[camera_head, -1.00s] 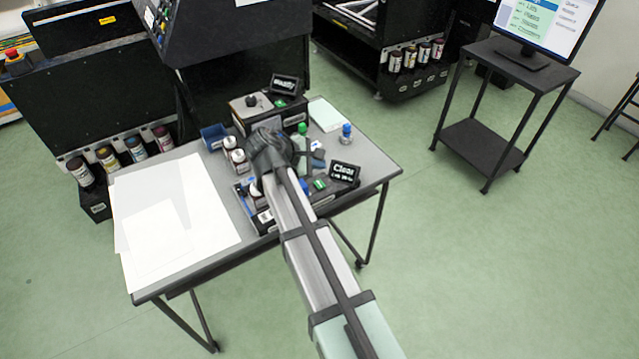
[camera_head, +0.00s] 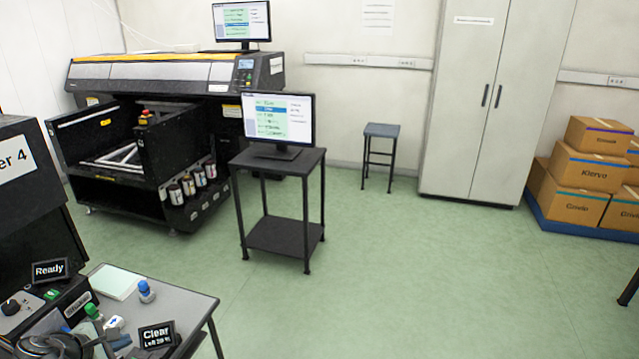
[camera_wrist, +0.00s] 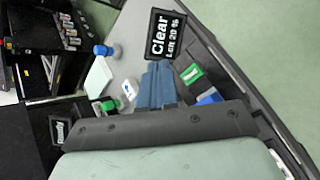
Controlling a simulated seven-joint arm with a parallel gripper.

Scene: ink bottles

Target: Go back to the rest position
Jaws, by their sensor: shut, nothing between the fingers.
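My gripper (camera_head: 120,340) is at the lower left of the head view, over the grey work table (camera_head: 190,302). In the wrist view its blue-grey fingers (camera_wrist: 158,84) are together with nothing between them. They are close to the black "Clear" sign (camera_wrist: 165,36). The sign also shows in the head view (camera_head: 157,335). A blue-capped bottle (camera_head: 146,291) stands on the table behind the gripper. A green-capped bottle (camera_head: 93,312) is just left of the fingers. Most of my arm is outside the head view.
A black "Ready" sign (camera_head: 49,270) stands on a dark device at the left. A pale pad (camera_head: 115,282) lies on the table. A dark stand (camera_head: 278,165) with a monitor (camera_head: 278,119) stands behind. Green floor to the right is free.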

